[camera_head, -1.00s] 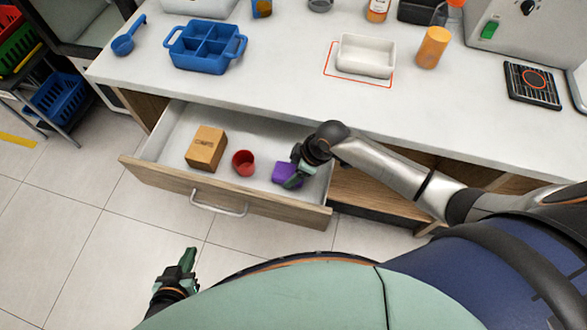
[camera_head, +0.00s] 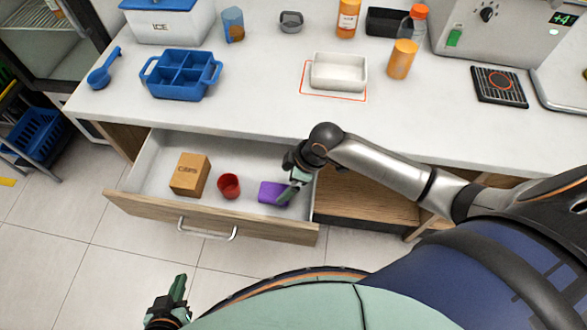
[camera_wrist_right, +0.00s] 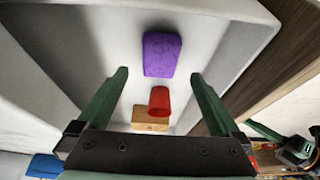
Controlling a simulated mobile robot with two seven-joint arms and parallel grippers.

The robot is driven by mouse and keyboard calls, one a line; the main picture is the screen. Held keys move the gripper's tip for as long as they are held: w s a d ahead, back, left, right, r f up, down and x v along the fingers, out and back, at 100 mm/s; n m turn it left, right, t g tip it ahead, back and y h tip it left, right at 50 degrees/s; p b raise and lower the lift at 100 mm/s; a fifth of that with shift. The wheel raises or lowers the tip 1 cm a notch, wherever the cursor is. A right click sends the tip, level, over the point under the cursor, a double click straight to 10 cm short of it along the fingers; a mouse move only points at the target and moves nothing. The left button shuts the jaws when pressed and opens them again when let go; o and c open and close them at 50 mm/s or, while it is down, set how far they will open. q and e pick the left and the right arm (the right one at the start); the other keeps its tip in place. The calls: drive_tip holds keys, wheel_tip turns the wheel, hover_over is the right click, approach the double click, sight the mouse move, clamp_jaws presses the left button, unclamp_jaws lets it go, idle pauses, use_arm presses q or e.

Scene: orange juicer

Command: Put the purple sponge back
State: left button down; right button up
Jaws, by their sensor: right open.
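The purple sponge (camera_head: 270,192) lies on the floor of the open drawer (camera_head: 225,216), right of the red cup (camera_head: 229,186). The sponge also shows in the right wrist view (camera_wrist_right: 161,54), in line with the gap between the fingers and beyond their tips. My right gripper (camera_head: 285,196) is open and empty, with its fingers at the sponge's right side in the head view; the right wrist view shows them apart (camera_wrist_right: 159,76). My left gripper (camera_head: 178,284) is low in the head view, outside the drawer, and its jaw opening cannot be made out.
A brown box (camera_head: 190,174) stands left of the cup in the drawer. On the counter above are a blue divided tray (camera_head: 176,80), a blue scoop (camera_head: 104,72) and a white tray (camera_head: 338,72) inside a red outline. The counter's front edge runs above the drawer.

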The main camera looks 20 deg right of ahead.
drive_tip(key=v, duration=0.6)
drive_tip(key=shift+p, duration=0.35)
idle(0.8)
